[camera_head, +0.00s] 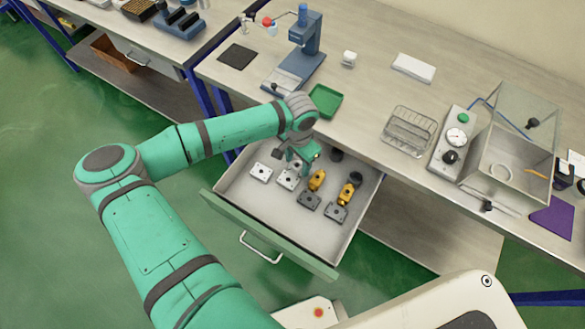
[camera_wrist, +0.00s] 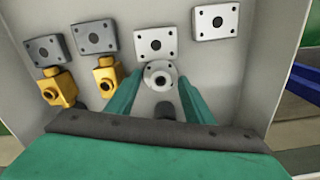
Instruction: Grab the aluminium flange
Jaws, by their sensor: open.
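The aluminium flange (camera_wrist: 160,76) is a round silver disc with a centre hole and small bolt holes, lying in the open drawer. In the wrist view it lies between the two green fingers of my gripper (camera_wrist: 159,88), close to their tips. My gripper is open, with no clear grip on the flange. In the head view my gripper (camera_head: 304,158) is low over the back part of the drawer (camera_head: 238,206) and hides most of the flange.
Two silver square plates (camera_wrist: 155,44) (camera_wrist: 216,20), two dark plates (camera_wrist: 43,50) (camera_wrist: 96,37) and two yellow valve bodies (camera_wrist: 58,88) (camera_wrist: 107,76) share the drawer. A dark round part (camera_wrist: 165,109) sits nearer the palm. The worktop overhangs the drawer's back. The drawer's front is clear.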

